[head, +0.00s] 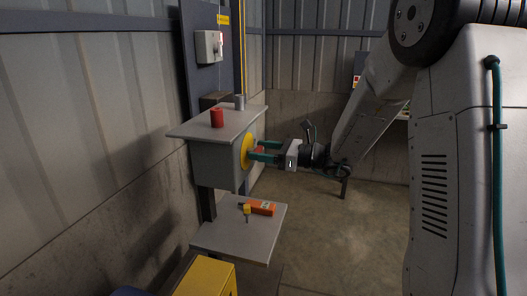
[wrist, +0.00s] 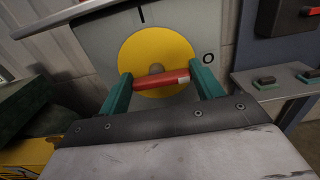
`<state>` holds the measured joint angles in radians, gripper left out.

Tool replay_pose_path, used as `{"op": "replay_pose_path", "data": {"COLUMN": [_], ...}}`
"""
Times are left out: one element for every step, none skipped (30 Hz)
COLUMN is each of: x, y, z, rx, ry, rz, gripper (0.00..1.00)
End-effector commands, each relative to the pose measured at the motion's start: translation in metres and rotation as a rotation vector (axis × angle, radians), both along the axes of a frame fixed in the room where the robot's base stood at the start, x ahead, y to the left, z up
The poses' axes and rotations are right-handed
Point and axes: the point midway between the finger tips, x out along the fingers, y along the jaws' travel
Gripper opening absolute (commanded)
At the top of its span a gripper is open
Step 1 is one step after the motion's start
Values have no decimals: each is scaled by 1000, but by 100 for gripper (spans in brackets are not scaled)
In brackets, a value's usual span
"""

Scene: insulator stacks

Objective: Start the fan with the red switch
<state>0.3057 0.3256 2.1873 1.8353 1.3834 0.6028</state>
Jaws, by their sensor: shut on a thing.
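The grey switch box (head: 212,168) is mounted by the left wall, with a round yellow plate (head: 246,152) on its side. The plate also shows in the wrist view (wrist: 150,50), with a red switch handle (wrist: 160,80) across it. A black I mark stands above the plate and an O mark at its right. The handle lies nearly level, its pale-marked end toward the O side. My gripper (head: 258,151) has its green fingers at the handle's two ends, shut on it. The fan is not identifiable in these views.
A red cylinder (head: 217,118) and a grey cylinder (head: 239,102) stand on the box's top. A lower shelf (head: 225,237) holds an orange device (head: 262,208) and a small yellow-topped item (head: 246,211). A yellow box (head: 205,279) stands in front. The floor to the right is open.

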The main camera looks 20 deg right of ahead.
Motion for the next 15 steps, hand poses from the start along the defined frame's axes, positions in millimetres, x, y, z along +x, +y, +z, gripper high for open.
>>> {"op": "replay_pose_path", "data": {"x": [0, 0, 0, 0, 0, 0, 0, -1, -1, -1, -1, -1, -1, -1, -1], "y": [0, 0, 0, 0, 0, 0, 0, 0, 0, 0, 0, 0, 0, 0, 0], "z": [0, 0, 0, 0, 0, 0, 0, 0, 0, 0, 0, 1, 1, 1, 1], "rx": [-2, -4, -7, -11, -15, -22, -29, -36, -49, -59, -70, -86, -99, -114, -133], "ry": [-2, -5, -10, -15, -21, -31, -40, -50, -66, -79, -95, -117, -134, -155, -181], "rz": [0, 0, 0, 0, 0, 0, 0, 0, 0, 0, 0, 0, 0, 0, 0], "gripper": [43, 43, 43, 43, 43, 43, 43, 43, 43, 43, 43, 43, 43, 43, 43]}}
